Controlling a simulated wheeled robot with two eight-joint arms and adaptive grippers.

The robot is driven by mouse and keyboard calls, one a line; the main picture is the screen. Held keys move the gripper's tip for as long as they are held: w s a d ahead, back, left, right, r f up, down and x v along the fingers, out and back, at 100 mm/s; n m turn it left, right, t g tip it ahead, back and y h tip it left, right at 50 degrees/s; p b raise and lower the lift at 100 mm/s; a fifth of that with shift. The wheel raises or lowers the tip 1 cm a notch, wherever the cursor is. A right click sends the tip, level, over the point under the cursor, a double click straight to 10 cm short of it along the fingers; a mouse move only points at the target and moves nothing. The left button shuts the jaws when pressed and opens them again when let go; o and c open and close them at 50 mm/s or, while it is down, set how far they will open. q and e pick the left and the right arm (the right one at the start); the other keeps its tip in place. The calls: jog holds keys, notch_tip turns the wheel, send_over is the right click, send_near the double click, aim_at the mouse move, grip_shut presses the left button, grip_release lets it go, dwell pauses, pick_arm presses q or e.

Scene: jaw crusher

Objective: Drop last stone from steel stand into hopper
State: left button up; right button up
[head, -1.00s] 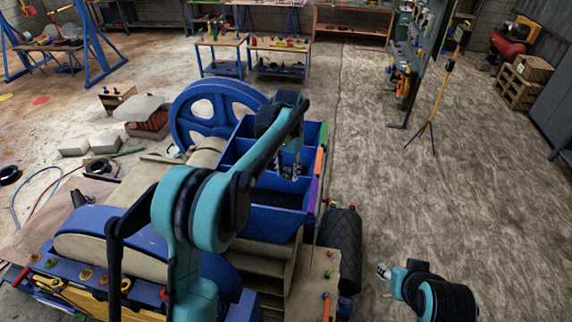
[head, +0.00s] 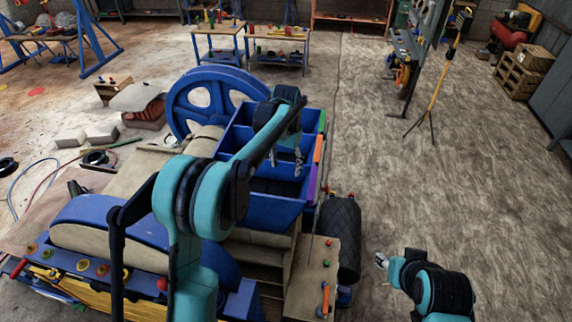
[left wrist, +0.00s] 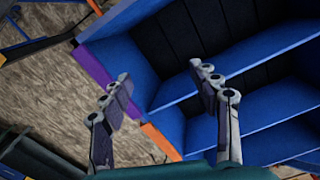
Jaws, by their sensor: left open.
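The blue hopper (head: 276,212) is a bin with several compartments, with orange, purple and green pieces on its right edge. It also shows in the left wrist view (left wrist: 182,130). My left gripper (head: 286,160) is over the hopper. In the left wrist view its two fingers (left wrist: 163,88) are spread apart with nothing between them, over the hopper's purple and orange edge. My right gripper (head: 381,261) is low at the right, away from the hopper; its jaws are too small to judge. I make out no stone in the hopper or gripper, and cannot identify the steel stand.
A blue spoked flywheel (head: 211,97) stands left of the hopper. A black roller (head: 338,236) is at its right. Blocks (head: 101,134) and hoses lie on the left floor. A yellow tripod (head: 435,85) stands at the right, with open floor around it.

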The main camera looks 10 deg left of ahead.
pick_arm(q)
notch_tip(320, 180, up, 12)
dwell(0.5)
dwell(0.5)
